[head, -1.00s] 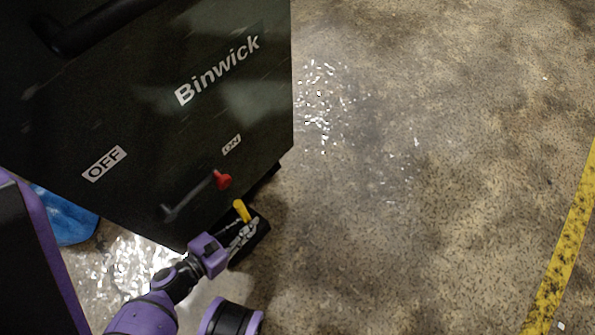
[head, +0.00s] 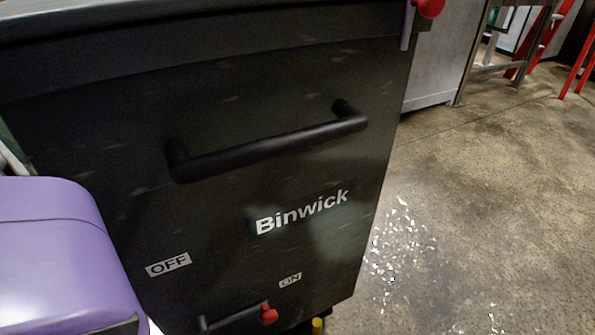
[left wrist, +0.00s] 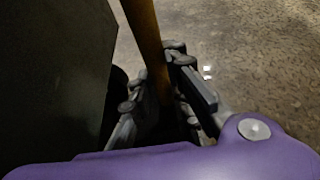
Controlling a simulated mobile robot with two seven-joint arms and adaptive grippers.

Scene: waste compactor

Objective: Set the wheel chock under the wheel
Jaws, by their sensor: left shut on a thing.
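The wheel chock's yellow handle (left wrist: 144,35) rises between the fingers of my left gripper (left wrist: 158,85) in the left wrist view, and the gripper is shut on it. The chock's dark block is hidden or lost in shadow there. In the head view only the yellow handle tip (head: 317,325) shows at the bottom edge, by the lower right corner of the dark Binwick bin (head: 250,110). The bin's dark side (left wrist: 55,75) stands left of the gripper in the wrist view. I cannot clearly make out the wheel. My right gripper is not in view.
The bin front has a black bar handle (head: 265,149) and a red-knobbed lever (head: 268,314) between OFF and ON labels. A red knob (head: 428,7) sits at its top right. Open floor with shiny scraps (head: 400,235) lies to the right, with a grey cabinet (head: 440,60) behind.

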